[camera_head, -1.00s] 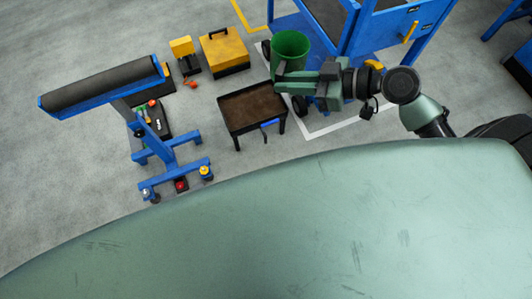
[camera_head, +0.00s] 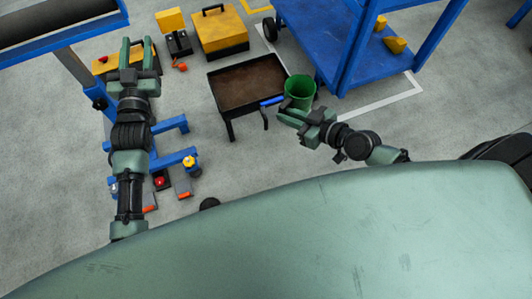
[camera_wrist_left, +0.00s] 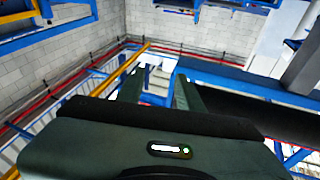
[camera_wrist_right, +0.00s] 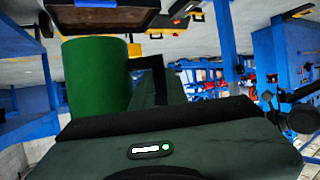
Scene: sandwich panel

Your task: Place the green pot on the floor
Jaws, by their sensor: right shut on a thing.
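The green pot (camera_head: 299,90) is an open-topped round bucket, seen right of the brown-topped tray stand in the head view. In the right wrist view the green pot (camera_wrist_right: 97,78) stands beside the fingers at the left. Whether its base touches the floor (camera_head: 270,150) is hidden. My left gripper (camera_head: 138,54) is raised at the left in the head view, its two fingers apart with nothing between them.
The low black stand with a brown tray (camera_head: 246,84) is just left of the pot. A blue cart (camera_head: 330,30) stands behind and right. A blue roller stand (camera_head: 170,135) is near my left arm. A yellow toolbox (camera_head: 220,33) sits behind. Floor in front of the cart is clear.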

